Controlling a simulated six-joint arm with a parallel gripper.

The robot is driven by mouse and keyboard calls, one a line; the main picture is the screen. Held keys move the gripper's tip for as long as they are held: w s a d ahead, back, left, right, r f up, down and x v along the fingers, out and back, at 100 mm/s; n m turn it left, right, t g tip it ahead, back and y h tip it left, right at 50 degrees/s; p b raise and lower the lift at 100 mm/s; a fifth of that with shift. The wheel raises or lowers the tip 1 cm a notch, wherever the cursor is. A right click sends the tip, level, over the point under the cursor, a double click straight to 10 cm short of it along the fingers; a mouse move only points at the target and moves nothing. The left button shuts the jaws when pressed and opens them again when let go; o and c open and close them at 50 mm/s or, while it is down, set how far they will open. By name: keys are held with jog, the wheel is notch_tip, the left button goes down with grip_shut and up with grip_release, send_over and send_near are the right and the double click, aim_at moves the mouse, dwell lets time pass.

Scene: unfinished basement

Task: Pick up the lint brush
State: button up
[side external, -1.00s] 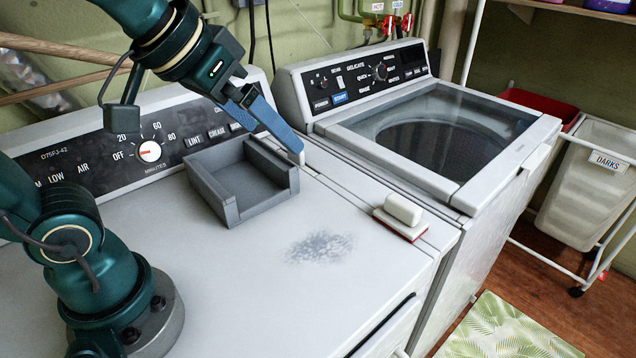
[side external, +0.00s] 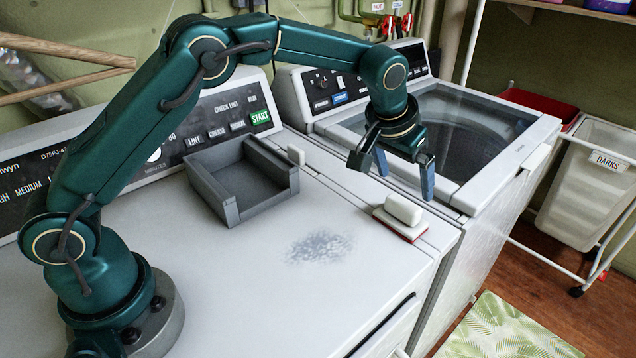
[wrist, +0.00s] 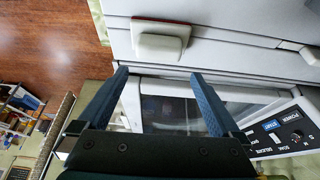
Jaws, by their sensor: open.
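The lint brush (side external: 404,210), with a rounded white handle on a red-edged pad, lies on the right edge of the dryer's white top in the side external view. It also shows in the wrist view (wrist: 160,46), ahead of the fingertips. My gripper (side external: 393,178) points down with its blue fingers apart and nothing between them. It is above and slightly behind the brush, not touching it. In the wrist view my gripper (wrist: 158,75) spans wider than the brush handle.
A grey lint smudge (side external: 319,247) marks the top. The washer (side external: 505,165) stands to the right across a narrow gap. The front of the dryer top is clear.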

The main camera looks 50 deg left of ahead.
aim_at(404, 202)
jog(key=shift+s+d+f+g, duration=0.1)
jog(key=shift+f+g, duration=0.05)
jog(key=shift+f, duration=0.4)
jog(key=shift+s+d+f+g, duration=0.1)
jog(key=shift+f+g, duration=0.05)
jog(key=shift+f, duration=0.4)
jog(key=shift+x, duration=2.3)
jog(key=shift+r, duration=0.1)
jog(key=c, duration=1.1)
jog(key=shift+r, duration=0.1)
